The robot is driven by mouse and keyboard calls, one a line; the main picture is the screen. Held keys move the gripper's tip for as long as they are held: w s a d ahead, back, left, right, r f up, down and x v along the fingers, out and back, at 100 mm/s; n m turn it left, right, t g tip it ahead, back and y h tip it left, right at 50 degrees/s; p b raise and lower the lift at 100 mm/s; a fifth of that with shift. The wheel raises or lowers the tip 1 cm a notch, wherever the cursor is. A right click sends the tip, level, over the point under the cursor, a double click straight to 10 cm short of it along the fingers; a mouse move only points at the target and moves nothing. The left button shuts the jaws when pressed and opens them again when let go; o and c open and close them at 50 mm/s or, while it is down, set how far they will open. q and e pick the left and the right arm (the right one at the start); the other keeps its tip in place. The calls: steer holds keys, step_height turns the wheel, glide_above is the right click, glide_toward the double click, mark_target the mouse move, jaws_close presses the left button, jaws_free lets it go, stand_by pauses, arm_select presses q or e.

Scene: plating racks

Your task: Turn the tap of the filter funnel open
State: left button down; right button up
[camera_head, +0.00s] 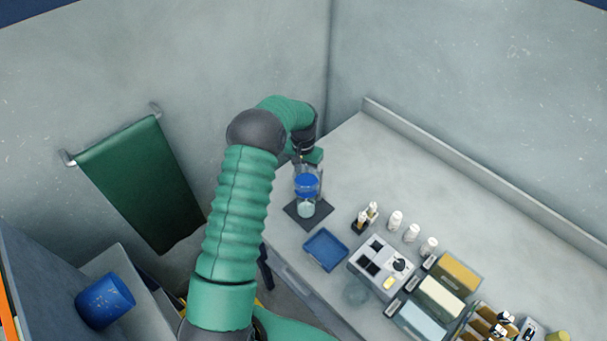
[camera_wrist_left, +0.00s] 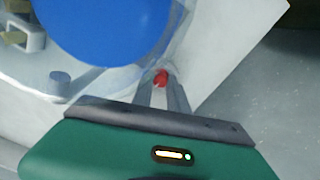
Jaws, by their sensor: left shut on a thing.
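The filter funnel (camera_head: 307,184) has a blue part and clear walls and stands over a dark square mat (camera_head: 323,209) near the counter's left end. In the left wrist view its blue part (camera_wrist_left: 105,28) fills the upper left. The red tap (camera_wrist_left: 161,77) shows small in that view, between the fingertips of my left gripper (camera_wrist_left: 163,88). The gripper is shut on the tap. In the head view my left arm reaches over to the funnel's far side, and the gripper is mostly hidden there. My right gripper is in neither view.
A blue tray (camera_head: 326,250) lies in front of the mat. A grey device (camera_head: 381,265), white bottles (camera_head: 396,221) and several boxes stand to the right. A green towel (camera_head: 140,185) hangs on the left wall. The counter behind the bottles is clear.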

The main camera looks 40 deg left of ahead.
mark_target(303, 176)
arm_select(q)
steer(key=shift+w+a+r+m, duration=0.1)
steer(key=shift+w+r+m, duration=0.05)
steer(key=shift+m, duration=0.95)
steer(key=c, duration=1.6)
jaws_free()
steer(key=o, duration=0.3)
step_height(303, 176, up, 17)
steer(key=b, duration=0.2)
steer(key=shift+f, duration=0.2)
